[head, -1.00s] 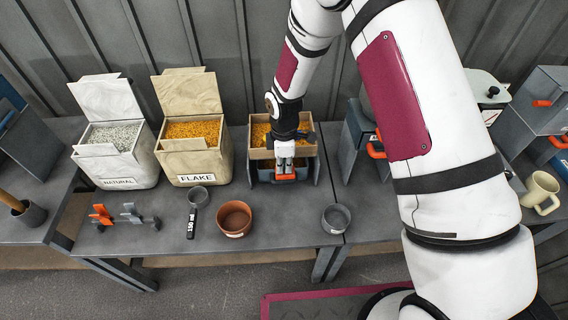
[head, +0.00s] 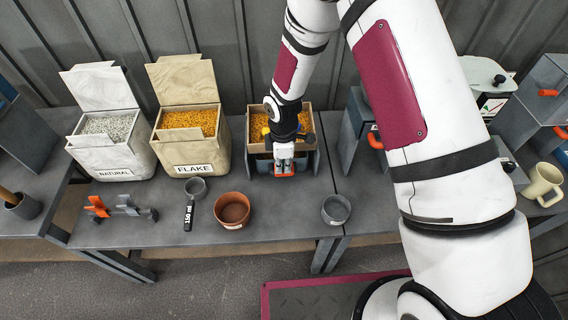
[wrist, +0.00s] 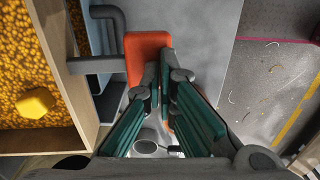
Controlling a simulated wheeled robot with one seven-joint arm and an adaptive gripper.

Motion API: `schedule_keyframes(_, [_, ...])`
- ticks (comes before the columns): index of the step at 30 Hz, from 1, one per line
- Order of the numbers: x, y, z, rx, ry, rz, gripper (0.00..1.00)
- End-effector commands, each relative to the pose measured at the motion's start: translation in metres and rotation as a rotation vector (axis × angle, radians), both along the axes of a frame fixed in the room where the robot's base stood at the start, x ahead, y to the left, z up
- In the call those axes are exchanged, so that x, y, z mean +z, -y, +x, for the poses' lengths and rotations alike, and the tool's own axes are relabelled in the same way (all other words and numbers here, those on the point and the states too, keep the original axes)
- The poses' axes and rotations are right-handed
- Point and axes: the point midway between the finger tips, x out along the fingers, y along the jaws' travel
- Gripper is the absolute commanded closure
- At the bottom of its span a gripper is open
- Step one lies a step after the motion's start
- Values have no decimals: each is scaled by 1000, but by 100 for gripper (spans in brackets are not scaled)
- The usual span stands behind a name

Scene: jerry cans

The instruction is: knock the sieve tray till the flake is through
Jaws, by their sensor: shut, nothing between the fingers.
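The sieve tray is a wooden frame (head: 308,107) holding orange-yellow flake (head: 258,122), set on a grey stand (head: 315,161) on the bench. In the wrist view its wooden side wall (wrist: 75,80) and flake (wrist: 20,75) fill the left, with a larger yellow lump (wrist: 35,103) on top. My gripper (head: 284,168) is shut and empty, pointing down at the front of the stand. An orange grip on a grey bar (wrist: 147,55) is close by the fingertips (wrist: 165,70); I cannot tell whether they touch. My wrist hides part of the tray.
The open FLAKE box (head: 192,150) and NATURAL box (head: 112,155) stand left. A scoop marked 150 ml (head: 190,213), brown bowl (head: 232,210) and grey cup (head: 336,209) lie along the front. An orange-handled clamp (head: 97,206) is at left. Grey equipment (head: 355,130) stands right.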

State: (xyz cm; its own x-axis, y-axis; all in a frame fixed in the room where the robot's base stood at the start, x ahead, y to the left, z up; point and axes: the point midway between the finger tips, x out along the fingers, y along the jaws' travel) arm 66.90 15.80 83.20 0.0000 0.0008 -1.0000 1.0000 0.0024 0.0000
Motion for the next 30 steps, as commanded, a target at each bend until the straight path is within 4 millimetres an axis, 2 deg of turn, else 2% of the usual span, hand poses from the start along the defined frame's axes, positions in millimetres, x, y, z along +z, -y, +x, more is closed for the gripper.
schedule_keyframes(5, [41,-10,-10,2,11,3,100])
schedule_keyframes(18, [116,-8,-13,-1,16,3,100])
schedule_keyframes(24, [132,-8,-16,0,15,3,100])
schedule_keyframes(30, [135,-8,-17,0,14,2,100])
